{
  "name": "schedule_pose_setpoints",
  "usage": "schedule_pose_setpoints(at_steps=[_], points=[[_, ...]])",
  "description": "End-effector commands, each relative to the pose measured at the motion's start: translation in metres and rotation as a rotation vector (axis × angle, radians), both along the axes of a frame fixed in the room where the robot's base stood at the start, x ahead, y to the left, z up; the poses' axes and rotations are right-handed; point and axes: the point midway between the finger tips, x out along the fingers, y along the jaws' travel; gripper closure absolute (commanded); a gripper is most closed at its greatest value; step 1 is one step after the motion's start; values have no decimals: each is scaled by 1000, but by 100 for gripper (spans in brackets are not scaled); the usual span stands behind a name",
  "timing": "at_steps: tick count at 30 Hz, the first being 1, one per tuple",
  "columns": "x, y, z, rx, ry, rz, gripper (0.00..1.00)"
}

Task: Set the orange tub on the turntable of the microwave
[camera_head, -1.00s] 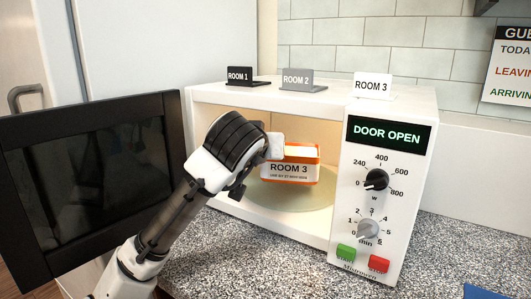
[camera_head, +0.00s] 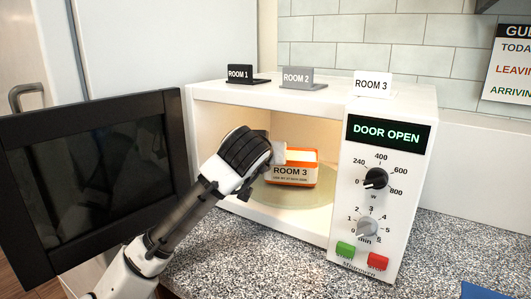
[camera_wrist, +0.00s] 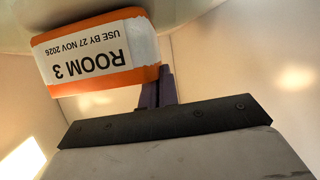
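The orange tub (camera_head: 291,174), with a white label reading ROOM 3, is upright inside the open microwave (camera_head: 416,212), low over the turntable (camera_head: 318,196). In the wrist view the tub (camera_wrist: 95,52) appears upside down, its base close to the pale surface at the top; I cannot tell whether it touches. My gripper (camera_head: 278,153) reaches in from the left. Its purple fingers (camera_wrist: 160,90) are at the tub's upper edge and appear shut on it; the far finger's contact is hidden.
The open microwave door (camera_head: 90,175) stands left of my arm. The control panel side bounds the opening at right. ROOM 1 (camera_head: 240,74), ROOM 2 (camera_head: 298,77) and ROOM 3 (camera_head: 373,83) signs stand on top.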

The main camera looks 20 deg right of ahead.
Motion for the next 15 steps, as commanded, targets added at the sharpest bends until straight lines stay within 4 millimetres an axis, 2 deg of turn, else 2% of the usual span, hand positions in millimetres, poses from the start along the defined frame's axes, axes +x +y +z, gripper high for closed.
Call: schedule_pose_setpoints(at_steps=[2, 7, 15], points=[[0, 0, -3, -1, 1, -1, 97], [0, 0, -2, 0, 1, 0, 76], [0, 0, -1, 0, 0, 0, 76]])
